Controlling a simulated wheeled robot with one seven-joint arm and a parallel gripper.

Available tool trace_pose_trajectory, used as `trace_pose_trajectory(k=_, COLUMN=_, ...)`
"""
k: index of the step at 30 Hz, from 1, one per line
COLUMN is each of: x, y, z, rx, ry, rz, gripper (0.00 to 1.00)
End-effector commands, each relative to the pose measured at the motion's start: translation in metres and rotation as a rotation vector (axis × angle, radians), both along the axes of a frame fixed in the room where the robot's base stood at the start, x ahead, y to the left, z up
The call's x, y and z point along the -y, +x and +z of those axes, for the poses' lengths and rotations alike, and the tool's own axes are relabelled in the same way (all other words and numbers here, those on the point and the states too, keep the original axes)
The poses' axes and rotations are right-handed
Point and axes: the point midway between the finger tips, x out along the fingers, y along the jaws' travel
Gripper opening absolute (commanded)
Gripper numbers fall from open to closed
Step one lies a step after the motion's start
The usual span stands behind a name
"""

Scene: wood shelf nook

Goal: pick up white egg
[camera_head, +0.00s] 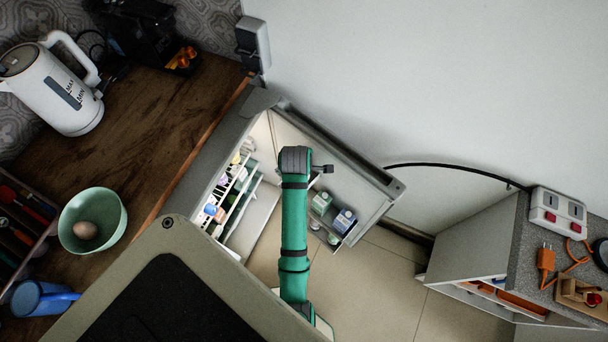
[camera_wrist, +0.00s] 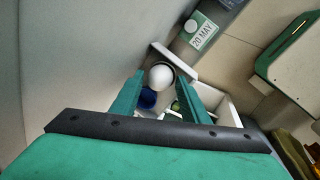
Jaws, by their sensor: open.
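A white rounded thing, which looks like the white egg (camera_wrist: 161,75), shows in the wrist view in a pale compartment, with a dark curved edge around its far side. My gripper (camera_wrist: 160,82) is open, its two green fingers on either side of the egg in the picture. I cannot tell whether the fingertips touch it or how far off it is. In the head view my arm reaches to the open fridge, and the egg and fingers do not show there. A brownish egg (camera_head: 85,229) lies in a green bowl (camera_head: 95,198) on the wooden counter at left.
A blue thing (camera_wrist: 147,98) lies close beside the egg. A carton marked "20 MAY" (camera_wrist: 198,30) stands above it in the wrist view. In the head view, the open fridge door (camera_head: 365,180) carries cartons (camera_head: 344,219); shelves (camera_head: 235,195) are left of my arm.

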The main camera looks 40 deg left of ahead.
Motion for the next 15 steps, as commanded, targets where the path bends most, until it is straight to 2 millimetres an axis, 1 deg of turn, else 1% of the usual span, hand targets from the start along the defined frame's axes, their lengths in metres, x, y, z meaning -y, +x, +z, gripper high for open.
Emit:
trace_pose_trajectory(k=2, x=0.0000, y=-0.0001, z=0.0002, rx=0.000, ry=0.000, rz=0.000, gripper=0.41)
trace_pose_trajectory(k=3, x=0.0000, y=-0.0001, z=0.0003, rx=0.000, ry=0.000, rz=0.000, gripper=0.32)
trace_pose_trajectory(k=6, x=0.0000, y=0.0000, z=0.0003, rx=0.000, ry=0.000, rz=0.000, gripper=0.09)
trace_pose_trajectory(k=15, x=0.0001, y=0.0000, z=0.0011, rx=0.000, ry=0.000, rz=0.000, gripper=0.09)
